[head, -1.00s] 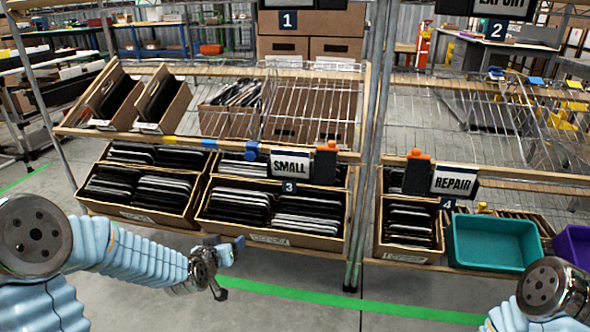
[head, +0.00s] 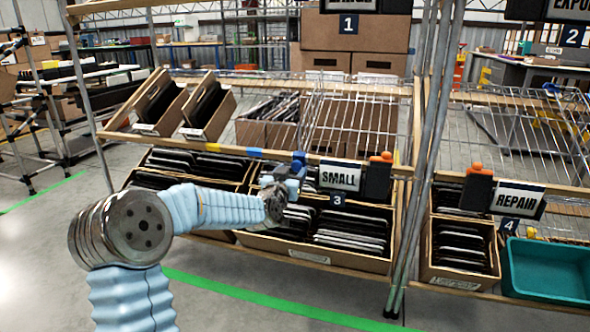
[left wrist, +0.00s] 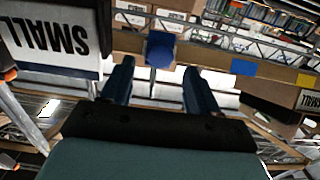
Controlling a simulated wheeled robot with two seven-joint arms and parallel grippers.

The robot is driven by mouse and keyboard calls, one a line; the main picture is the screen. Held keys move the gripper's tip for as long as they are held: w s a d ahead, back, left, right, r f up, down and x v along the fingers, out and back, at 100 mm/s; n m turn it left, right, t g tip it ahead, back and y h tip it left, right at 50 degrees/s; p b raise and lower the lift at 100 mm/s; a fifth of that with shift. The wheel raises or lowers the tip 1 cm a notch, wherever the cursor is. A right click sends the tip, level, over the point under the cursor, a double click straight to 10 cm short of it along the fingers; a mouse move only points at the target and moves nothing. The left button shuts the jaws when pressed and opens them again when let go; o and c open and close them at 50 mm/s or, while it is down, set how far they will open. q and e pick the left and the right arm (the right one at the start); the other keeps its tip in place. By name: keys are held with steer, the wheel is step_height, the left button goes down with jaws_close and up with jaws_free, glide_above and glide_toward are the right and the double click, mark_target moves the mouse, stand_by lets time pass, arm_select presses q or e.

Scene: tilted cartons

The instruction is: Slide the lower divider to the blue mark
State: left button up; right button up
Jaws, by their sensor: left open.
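The lower divider shows as a blue block (head: 298,157) on the wooden front rail, just left of the SMALL sign. The blue mark (head: 255,152) is a short strip on the same rail, left of the block and apart from it. My left gripper (head: 289,172) is just below and in front of the block, open. In the left wrist view the block (left wrist: 160,48) shows between and beyond the two open fingers (left wrist: 158,70); no contact is visible. The blue mark (left wrist: 243,67) lies to the right there. My right gripper is out of view.
A yellow mark (head: 213,147) is farther left on the rail. The SMALL sign (head: 340,176) and an orange-topped black device (head: 378,178) stand close to the right. Cartons of dark flat items (head: 320,262) fill the shelf below. My left arm crosses in front of them.

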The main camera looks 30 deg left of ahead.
mark_target(296, 166)
arm_select(q)
steer(key=shift+x, duration=1.6)
steer(key=shift+c, duration=0.4)
jaws_close()
